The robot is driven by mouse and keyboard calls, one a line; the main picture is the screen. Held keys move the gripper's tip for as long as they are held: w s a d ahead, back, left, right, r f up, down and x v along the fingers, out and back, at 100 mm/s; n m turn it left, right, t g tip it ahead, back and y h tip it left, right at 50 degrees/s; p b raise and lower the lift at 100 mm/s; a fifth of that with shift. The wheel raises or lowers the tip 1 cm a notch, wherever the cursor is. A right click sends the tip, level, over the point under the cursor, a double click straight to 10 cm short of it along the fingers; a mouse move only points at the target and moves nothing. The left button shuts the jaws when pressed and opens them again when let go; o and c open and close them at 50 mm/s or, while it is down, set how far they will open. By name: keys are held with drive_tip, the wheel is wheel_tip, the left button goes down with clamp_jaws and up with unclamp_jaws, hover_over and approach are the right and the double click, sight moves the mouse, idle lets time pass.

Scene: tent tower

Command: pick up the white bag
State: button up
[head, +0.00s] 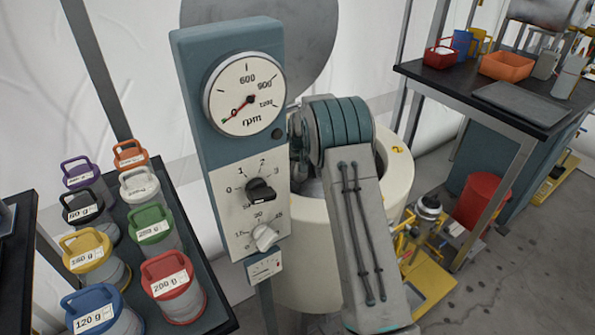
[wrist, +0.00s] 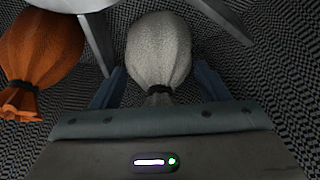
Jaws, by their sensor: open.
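In the wrist view, the white bag (wrist: 160,48) is a rounded, pale cloth sack tied with a dark band at its neck. The neck points toward my gripper. My gripper (wrist: 160,70) is open, with one blue finger on each side of the bag's lower part and neck. A gap shows at each side of the neck; I cannot tell whether the fingers touch the bag. The bag's tied end is partly hidden by the gripper body. In the head view, neither the bag nor my gripper shows; my arm leads down into a cream drum (head: 301,255).
An orange tied bag (wrist: 42,48) lies left of the white one. A pale round object (wrist: 72,4) and grey metal bars (wrist: 97,42) are close by. A gauge panel (head: 228,140) stands beside the drum. Several labelled weights (head: 85,250) stand at left, a bench (head: 470,100) at right.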

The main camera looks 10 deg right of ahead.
drive_tip(key=shift+w+f, duration=0.15)
drive_tip(key=shift+f, duration=0.25)
drive_tip(key=shift+c, duration=0.3)
drive_tip(key=c, duration=0.8)
drive_tip(key=shift+r, duration=0.1)
drive_tip(key=shift+c, duration=0.2)
